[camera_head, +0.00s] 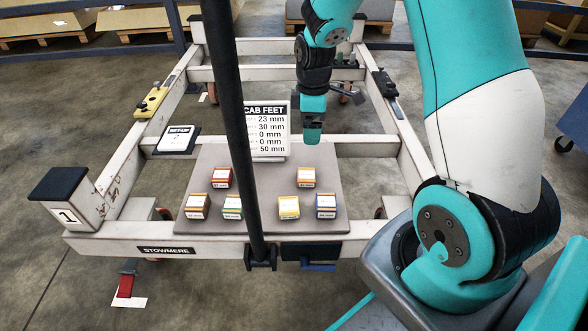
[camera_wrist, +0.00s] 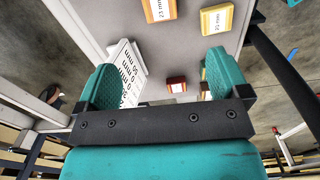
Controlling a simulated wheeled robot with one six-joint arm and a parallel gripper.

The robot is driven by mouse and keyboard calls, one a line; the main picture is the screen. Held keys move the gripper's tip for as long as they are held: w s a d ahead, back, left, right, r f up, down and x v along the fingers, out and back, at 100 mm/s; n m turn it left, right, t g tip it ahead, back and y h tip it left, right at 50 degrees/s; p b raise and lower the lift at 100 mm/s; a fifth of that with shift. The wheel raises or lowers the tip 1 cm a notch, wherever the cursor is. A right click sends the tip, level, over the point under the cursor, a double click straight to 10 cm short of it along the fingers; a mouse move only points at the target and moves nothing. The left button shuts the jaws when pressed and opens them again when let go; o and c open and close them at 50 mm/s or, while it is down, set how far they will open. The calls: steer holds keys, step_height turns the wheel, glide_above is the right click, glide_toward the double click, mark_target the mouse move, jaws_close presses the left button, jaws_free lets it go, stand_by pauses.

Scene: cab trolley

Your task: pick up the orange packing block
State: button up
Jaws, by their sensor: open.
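The orange packing block (camera_head: 306,176) sits upright on the grey board, in its back right part, with a pale label on its front. In the wrist view the orange block (camera_wrist: 160,10) is cut by the top edge, with "23 mm" on its label. My gripper (camera_head: 313,132) hangs above and behind the orange block, apart from it, near the right side of the size sign. In the wrist view my gripper (camera_wrist: 160,85) has its two teal fingers wide apart with nothing held between them. A dark red block shows beyond the gap.
Near the orange block are a yellow block (camera_head: 289,207), a blue block (camera_head: 326,206), a red block (camera_head: 221,177), a green block (camera_head: 232,207) and a brown block (camera_head: 197,206). A dark upright pole (camera_head: 238,130) crosses the view.

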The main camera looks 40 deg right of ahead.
steer(key=b, duration=0.5)
glide_above(307, 174)
step_height(307, 174, down, 12)
steer(key=shift+r, duration=0.25)
steer(key=shift+f+b, duration=1.5)
steer(key=shift+f, duration=1.45)
steer(key=shift+c, duration=0.4)
steer(key=c, duration=0.9)
